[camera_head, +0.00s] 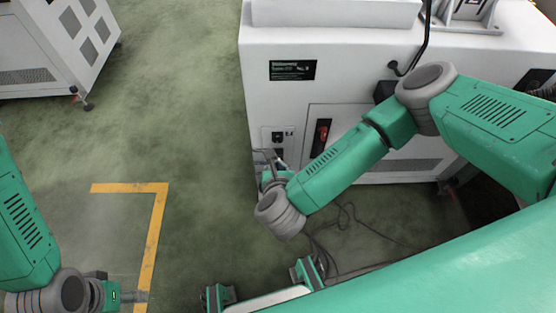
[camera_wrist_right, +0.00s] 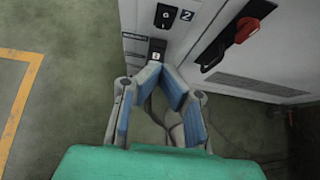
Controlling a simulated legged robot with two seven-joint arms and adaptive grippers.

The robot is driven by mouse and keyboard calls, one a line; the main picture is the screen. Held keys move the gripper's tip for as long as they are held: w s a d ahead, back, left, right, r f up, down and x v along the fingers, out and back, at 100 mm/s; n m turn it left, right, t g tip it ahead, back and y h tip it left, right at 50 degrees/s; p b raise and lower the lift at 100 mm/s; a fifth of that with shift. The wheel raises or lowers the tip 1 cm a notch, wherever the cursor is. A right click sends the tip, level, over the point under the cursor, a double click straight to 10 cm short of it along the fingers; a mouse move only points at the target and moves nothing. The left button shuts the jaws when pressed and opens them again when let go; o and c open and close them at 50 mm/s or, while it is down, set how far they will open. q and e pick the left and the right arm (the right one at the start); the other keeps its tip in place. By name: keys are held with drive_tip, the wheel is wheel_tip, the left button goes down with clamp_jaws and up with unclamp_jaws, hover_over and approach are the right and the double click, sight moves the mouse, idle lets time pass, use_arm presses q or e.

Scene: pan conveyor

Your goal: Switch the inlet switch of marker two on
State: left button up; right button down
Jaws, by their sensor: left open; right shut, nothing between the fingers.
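The white marker machine (camera_head: 340,85) carries a small side panel marked 2 (camera_wrist_right: 186,15). In the right wrist view the panel has a black upper fitting (camera_wrist_right: 163,18) and, under it, a black fitting with a small pale mark (camera_wrist_right: 156,49). I cannot tell from the picture which position the switch is in. My right gripper (camera_wrist_right: 162,68) is shut and empty, its blue-padded fingertips together just below the lower fitting; contact is unclear. In the head view the right gripper (camera_head: 268,157) is beside the panel's lower part. My left gripper (camera_head: 135,297) is open and empty, low over the floor.
A red rotary switch (camera_head: 322,132) sits right of the panel, and shows in the wrist view (camera_wrist_right: 245,29). Cables (camera_head: 345,218) lie on the floor below the machine. Another white machine (camera_head: 55,45) stands at far left. Green floor with yellow tape (camera_head: 157,225) lies open between.

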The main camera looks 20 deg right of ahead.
drive_tip(key=shift+d, duration=0.15)
drive_tip(key=f+n, duration=0.1)
drive_tip(key=n, duration=0.5)
drive_tip(key=s+f+n+t+b, duration=0.1)
drive_tip(key=n, duration=0.5)
drive_tip(key=f+n+t, duration=0.1)
drive_tip(key=f+n, duration=0.1)
drive_tip(key=n, duration=0.4)
drive_tip(key=shift+s+h, duration=0.15)
drive_tip(key=shift+h, duration=0.15)
drive_tip(key=shift+b, duration=0.3)
